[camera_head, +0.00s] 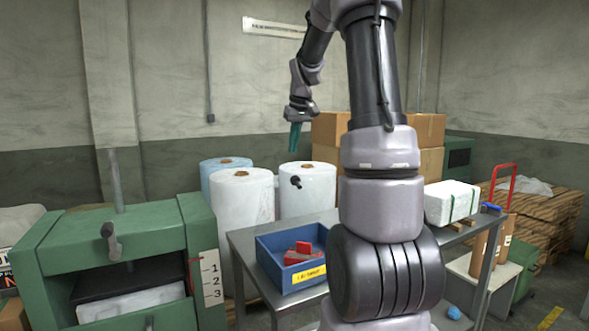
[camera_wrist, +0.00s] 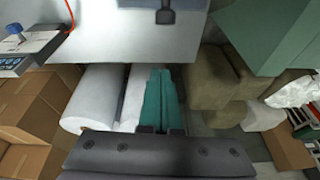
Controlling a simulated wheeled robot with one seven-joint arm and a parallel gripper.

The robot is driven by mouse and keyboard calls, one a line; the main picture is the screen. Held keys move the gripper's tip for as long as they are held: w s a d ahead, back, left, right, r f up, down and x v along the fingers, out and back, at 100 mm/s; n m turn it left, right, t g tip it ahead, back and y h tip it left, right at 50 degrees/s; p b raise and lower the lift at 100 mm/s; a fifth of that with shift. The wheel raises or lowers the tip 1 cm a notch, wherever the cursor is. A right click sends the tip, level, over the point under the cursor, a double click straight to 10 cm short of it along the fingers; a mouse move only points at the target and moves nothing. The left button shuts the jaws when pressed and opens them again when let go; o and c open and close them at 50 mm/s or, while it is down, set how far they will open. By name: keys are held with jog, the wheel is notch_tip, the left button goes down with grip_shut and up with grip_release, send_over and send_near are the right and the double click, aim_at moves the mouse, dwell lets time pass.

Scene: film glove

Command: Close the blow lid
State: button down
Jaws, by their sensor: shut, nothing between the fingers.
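A green machine (camera_head: 110,240) stands at the left in the head view, with a grey handle (camera_head: 111,240) on its front. Below the handle is a dark opening with a white slab (camera_head: 130,303) inside. I cannot tell for sure which part is the blow lid. My gripper (camera_head: 295,137), with teal fingers, hangs pointing down, high above the white rolls and apart from the machine. In the wrist view its fingers (camera_wrist: 164,98) lie together, shut and empty. My own arm hides the middle of the head view.
A grey table (camera_head: 250,262) holds a blue bin (camera_head: 277,266) with red items. White rolls (camera_head: 240,197) and cardboard boxes (camera_head: 328,128) stand behind it. A wrapped white block (camera_head: 450,202) sits at the right. The air around my gripper is clear.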

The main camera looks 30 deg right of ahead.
jog(key=f, duration=0.2)
jog(key=s+f, duration=0.1)
jog(key=f, duration=0.4)
jog(key=shift+s+a+f, duration=0.15)
jog(key=shift+s+a, duration=0.05)
jog(key=shift+s, duration=0.2)
